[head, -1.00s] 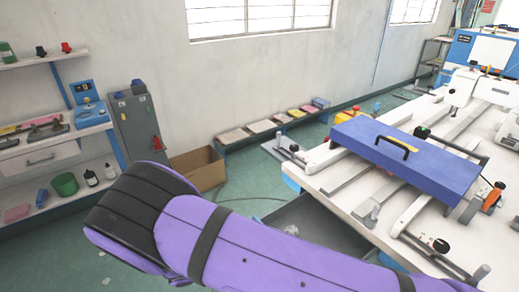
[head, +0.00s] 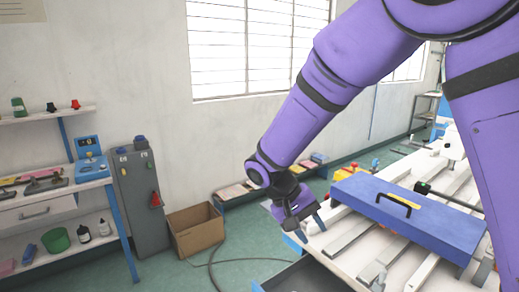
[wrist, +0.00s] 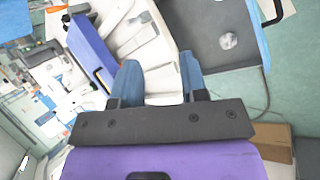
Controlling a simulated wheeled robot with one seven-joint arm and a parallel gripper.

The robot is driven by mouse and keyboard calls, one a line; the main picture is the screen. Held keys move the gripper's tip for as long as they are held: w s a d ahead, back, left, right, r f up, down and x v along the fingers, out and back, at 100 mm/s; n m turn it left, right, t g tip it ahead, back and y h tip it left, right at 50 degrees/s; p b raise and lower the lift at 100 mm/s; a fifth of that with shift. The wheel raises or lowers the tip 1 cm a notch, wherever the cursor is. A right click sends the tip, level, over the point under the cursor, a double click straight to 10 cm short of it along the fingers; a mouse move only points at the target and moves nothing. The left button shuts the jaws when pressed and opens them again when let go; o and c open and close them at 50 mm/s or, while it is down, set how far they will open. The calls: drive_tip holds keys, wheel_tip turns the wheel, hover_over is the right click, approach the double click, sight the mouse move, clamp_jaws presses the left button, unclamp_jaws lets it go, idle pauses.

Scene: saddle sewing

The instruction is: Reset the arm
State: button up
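My purple arm reaches down from the upper right of the head view, bent at the elbow. My gripper (head: 311,229) hangs at its end, above the left edge of the white worktable (head: 350,262). In the wrist view, the two blue fingers of my gripper (wrist: 159,62) stand apart with nothing held between them. The gripper is open and empty. Part of the worktable's right side is hidden behind my arm.
A blue board with a black handle (head: 430,215) lies on the worktable near my gripper. A cardboard box (head: 196,236) and a grey cabinet (head: 142,200) stand by the wall. Shelves (head: 40,208) are at the left. Green floor lies between.

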drive_tip(key=s+d+r+y, duration=0.3)
drive_tip(key=d+r, duration=0.4)
drive_tip(key=r, duration=0.1)
drive_tip(key=s+d+r+t+y, duration=0.2)
drive_tip(key=s+d+r, duration=0.3)
drive_tip(key=s, duration=0.3)
drive_tip(key=s+d+r+m+t+y, duration=0.1)
drive_tip(key=s+d+r+t, duration=0.4)
drive_tip(key=s+d, duration=0.2)
drive_tip(key=shift+s+r+y, duration=0.2)
drive_tip(key=shift+s+y, duration=0.2)
drive_tip(key=shift+s, duration=0.3)
